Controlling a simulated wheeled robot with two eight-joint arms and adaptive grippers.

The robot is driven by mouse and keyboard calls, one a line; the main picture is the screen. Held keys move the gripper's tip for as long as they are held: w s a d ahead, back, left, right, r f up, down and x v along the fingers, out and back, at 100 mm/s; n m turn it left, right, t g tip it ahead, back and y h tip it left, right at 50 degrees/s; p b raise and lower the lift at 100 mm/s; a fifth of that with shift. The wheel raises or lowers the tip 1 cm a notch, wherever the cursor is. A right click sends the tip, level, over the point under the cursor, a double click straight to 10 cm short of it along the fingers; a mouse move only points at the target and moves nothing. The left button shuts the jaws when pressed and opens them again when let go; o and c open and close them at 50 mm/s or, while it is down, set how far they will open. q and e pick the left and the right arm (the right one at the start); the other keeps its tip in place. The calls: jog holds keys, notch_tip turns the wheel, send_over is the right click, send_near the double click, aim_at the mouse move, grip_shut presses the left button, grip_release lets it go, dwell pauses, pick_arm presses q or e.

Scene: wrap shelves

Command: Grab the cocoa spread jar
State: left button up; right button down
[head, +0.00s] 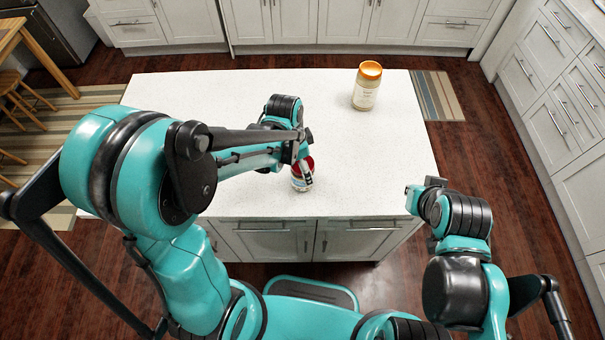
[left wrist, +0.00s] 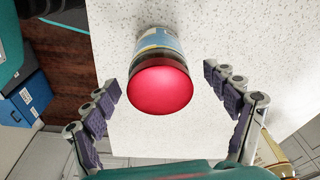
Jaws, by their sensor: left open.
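A small jar with a red lid (head: 301,172) stands near the front edge of the white island top. In the left wrist view its domed red lid (left wrist: 160,88) faces the camera, with a dark band and a blue and pale label behind it. I take it for the cocoa spread jar, though its label is not readable. My left gripper (head: 305,162) is at the jar, partly hiding it in the head view. In the left wrist view its open fingers (left wrist: 162,84) lie on either side of the lid, with gaps. My right gripper (head: 414,197) is by the island's right edge, its fingers unclear.
A larger jar with an orange lid (head: 364,92) stands farther back on the island top (head: 210,95); part of it shows at the lower right in the left wrist view (left wrist: 272,150). The rest of the top is clear. Cabinets (head: 560,110) line the back and right.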

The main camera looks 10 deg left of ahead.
pick_arm(q)
jog(key=f, duration=0.2)
jog(key=d+f+b, duration=0.1)
jog(key=f, duration=0.1)
jog(key=shift+w+f, duration=0.1)
jog(key=shift+w, duration=0.15)
jog(key=shift+a, duration=0.1)
jog(key=c, duration=1.8)
jog(key=shift+c, duration=0.3)
jog(key=shift+r, duration=0.2)
